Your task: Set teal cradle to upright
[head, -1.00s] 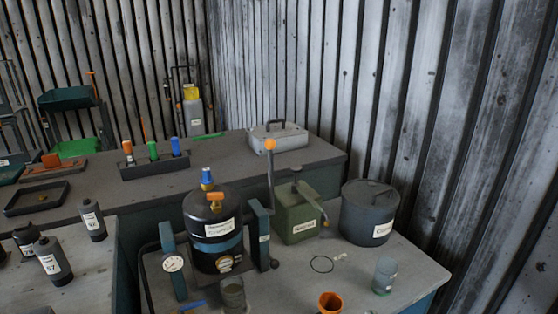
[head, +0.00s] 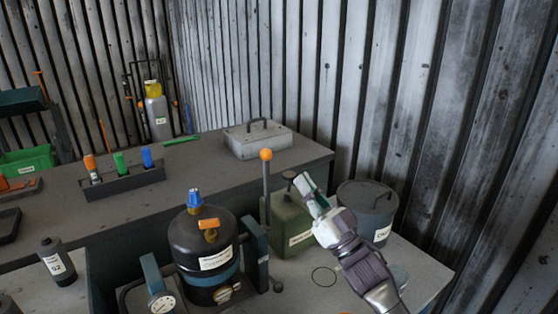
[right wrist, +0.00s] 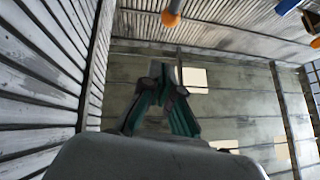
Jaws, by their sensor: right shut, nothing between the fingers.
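The teal cradle (head: 257,246) stands on the front bench in the head view, with teal side posts around a black tank (head: 199,240). The tank looks about upright, with a blue cap and an orange valve on top. A grey lever with an orange knob (head: 266,155) rises beside the cradle's right post. My right gripper (head: 308,186) is shut and empty, raised in front of the green box and right of the lever, apart from the knob. Its teal fingers (right wrist: 172,75) also show in the right wrist view. My left gripper is out of view.
A green box (head: 289,228) and a grey lidded pot (head: 368,205) stand behind my right gripper. A grey case (head: 257,139) and a rack of colored-capped tools (head: 124,181) sit on the rear bench. A black ring (head: 324,276) lies on the front bench.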

